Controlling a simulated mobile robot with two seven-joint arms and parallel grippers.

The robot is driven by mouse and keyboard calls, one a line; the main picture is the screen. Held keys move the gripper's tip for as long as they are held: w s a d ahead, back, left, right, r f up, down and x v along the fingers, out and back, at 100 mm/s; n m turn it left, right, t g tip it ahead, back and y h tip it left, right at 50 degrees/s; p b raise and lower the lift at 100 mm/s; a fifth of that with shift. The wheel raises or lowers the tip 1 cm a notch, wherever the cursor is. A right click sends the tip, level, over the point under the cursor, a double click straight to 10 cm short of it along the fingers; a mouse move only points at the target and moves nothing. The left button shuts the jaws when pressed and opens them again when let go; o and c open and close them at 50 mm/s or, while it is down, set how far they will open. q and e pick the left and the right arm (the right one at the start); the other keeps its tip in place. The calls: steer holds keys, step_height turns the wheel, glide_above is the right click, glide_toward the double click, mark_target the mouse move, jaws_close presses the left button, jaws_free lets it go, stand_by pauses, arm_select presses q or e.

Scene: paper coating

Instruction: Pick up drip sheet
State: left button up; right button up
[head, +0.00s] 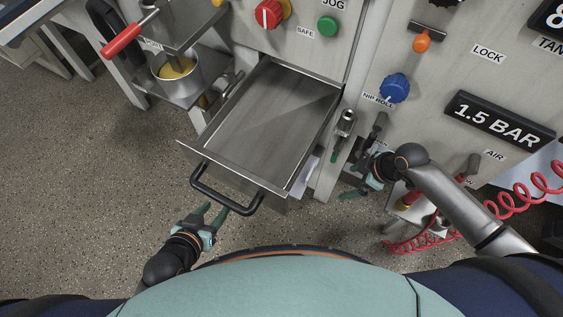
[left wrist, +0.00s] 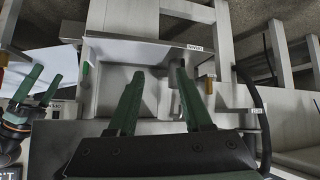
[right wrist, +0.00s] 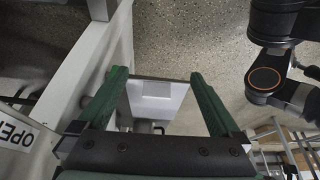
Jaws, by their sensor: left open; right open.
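A pale flat piece (head: 303,178), which may be the drip sheet, shows partly behind the right side of the pulled-out metal drawer (head: 215,150). A pale sheet-like surface (right wrist: 157,98) lies between my right fingers in the right wrist view, and another (left wrist: 45,68) shows at the left of the left wrist view. I cannot tell whether these are the same thing. My left gripper (head: 209,218) is open and empty, near the drawer's black handle (head: 215,200). My right gripper (head: 360,180) is open and empty, right of the drawer by the machine front.
The machine panel has a blue knob (head: 395,88), a red knob (head: 269,13) and a green button (head: 327,26). A metal pot (head: 176,73) stands on a shelf at the upper left. A red coiled hose (head: 410,243) hangs at the right. The floor at left is clear.

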steer(key=b, duration=0.1)
glide_above(311, 172)
steer(key=s+d, duration=0.1)
steer(key=d, duration=0.1)
steer(key=b+x, duration=0.1)
steer(key=x, duration=0.3)
steer(key=shift+b, duration=0.4)
steer(key=shift+a+f, duration=0.2)
steer(key=shift+f, duration=0.1)
steer(key=shift+w+f, duration=0.1)
steer(key=shift+f, duration=0.1)
steer(key=shift+c, duration=0.2)
steer(key=c, duration=1.2)
arm_select(q)
steer(key=shift+a+f, duration=0.2)
steer(key=shift+f, duration=0.35)
steer(key=shift+a+f, duration=0.2)
steer(key=shift+f, duration=0.3)
arm_select(e)
steer(key=shift+c, duration=0.4)
steer(key=shift+r, duration=0.15)
